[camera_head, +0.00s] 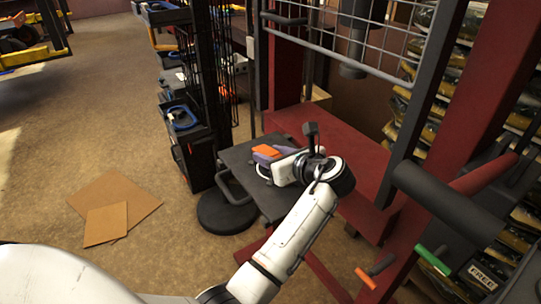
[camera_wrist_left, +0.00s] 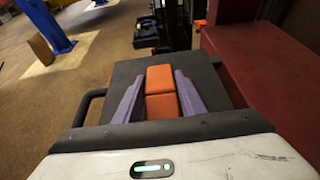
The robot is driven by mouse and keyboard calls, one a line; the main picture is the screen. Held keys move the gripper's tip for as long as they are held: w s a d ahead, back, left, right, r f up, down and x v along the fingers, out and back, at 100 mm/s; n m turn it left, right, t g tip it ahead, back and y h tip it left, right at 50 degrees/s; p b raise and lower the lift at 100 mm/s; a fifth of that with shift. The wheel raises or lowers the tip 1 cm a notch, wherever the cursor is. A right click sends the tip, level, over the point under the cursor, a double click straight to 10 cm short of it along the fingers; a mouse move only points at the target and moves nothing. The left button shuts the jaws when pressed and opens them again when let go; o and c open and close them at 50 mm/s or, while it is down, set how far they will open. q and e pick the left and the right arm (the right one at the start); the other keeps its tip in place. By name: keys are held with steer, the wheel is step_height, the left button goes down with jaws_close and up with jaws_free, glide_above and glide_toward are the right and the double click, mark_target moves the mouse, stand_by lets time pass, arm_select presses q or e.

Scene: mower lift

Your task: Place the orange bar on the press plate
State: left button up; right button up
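The orange bar (camera_head: 266,150) lies between the purple fingers of my left gripper (camera_head: 268,154), over a dark flat tabletop with side handles (camera_head: 237,154). In the left wrist view the orange bar (camera_wrist_left: 161,92) shows a crosswise seam, and the fingers of my left gripper (camera_wrist_left: 160,92) press against both its sides. I cannot tell whether the bar touches the dark top. The press's red bed (camera_head: 338,135) is right of the gripper; it also shows in the left wrist view (camera_wrist_left: 262,75). No separate plate on it stands out. My right gripper is not in view.
A press cylinder (camera_head: 353,68) and a wire guard (camera_head: 330,38) hang above the red bed. Red posts and a thick dark roller (camera_head: 447,205) are at the right. A black cart (camera_head: 187,145) stands behind left. Cardboard (camera_head: 115,205) lies on otherwise clear floor.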

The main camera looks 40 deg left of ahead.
arm_select(q)
steer(key=v, duration=0.7)
steer(key=shift+s+d+r, duration=0.15)
steer(key=shift+d+r, duration=0.05)
steer(key=shift+r, duration=0.25)
steer(key=shift+a+f, duration=0.1)
